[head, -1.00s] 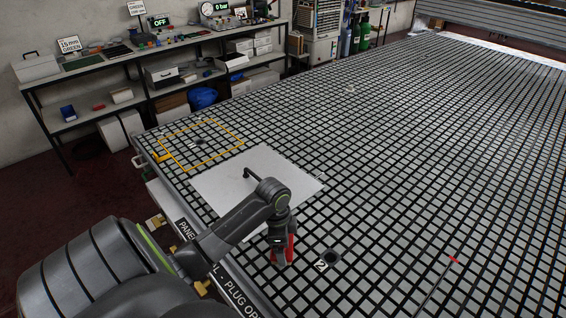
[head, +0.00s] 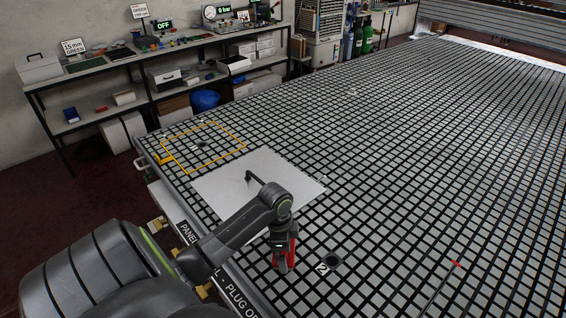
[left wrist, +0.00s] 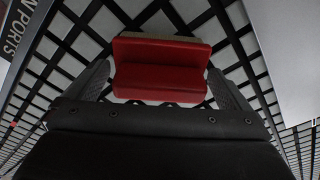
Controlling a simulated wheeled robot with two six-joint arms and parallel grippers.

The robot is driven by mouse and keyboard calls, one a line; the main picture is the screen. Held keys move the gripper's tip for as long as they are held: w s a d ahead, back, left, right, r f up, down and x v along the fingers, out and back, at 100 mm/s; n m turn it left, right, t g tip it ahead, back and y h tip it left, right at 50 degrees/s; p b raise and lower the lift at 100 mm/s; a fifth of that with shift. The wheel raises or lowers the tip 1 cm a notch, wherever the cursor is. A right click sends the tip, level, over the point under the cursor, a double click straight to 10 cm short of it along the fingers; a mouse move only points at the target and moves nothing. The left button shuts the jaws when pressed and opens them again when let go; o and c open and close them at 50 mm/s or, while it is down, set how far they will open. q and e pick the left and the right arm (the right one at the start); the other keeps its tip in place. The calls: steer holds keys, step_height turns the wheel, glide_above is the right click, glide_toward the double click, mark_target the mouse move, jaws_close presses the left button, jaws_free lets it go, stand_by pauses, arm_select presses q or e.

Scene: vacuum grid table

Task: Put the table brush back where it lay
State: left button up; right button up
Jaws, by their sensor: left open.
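The table brush, with a red body (left wrist: 160,70) and a pale edge along its far side, is at the grid table near the edge with the port label. In the left wrist view it lies between and just ahead of the two dark fingers of my left gripper (left wrist: 165,85), with a gap on each side. In the head view my left gripper (head: 283,255) points down over the red brush (head: 291,255) and partly hides it. The gripper is open. I cannot tell whether the brush touches the table. My right gripper is not in view.
A pale sheet (head: 225,187) lies on the grid table behind the gripper. A yellow outline (head: 244,147) is farther back. A dark port (head: 331,260) marked 2 is just right of the gripper. A small red mark (head: 456,263) lies farther right. The table's middle is clear.

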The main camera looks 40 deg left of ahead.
arm_select(q)
step_height(320, 180, up, 13)
steer(key=a+b, duration=0.1)
steer(key=shift+s, duration=0.45)
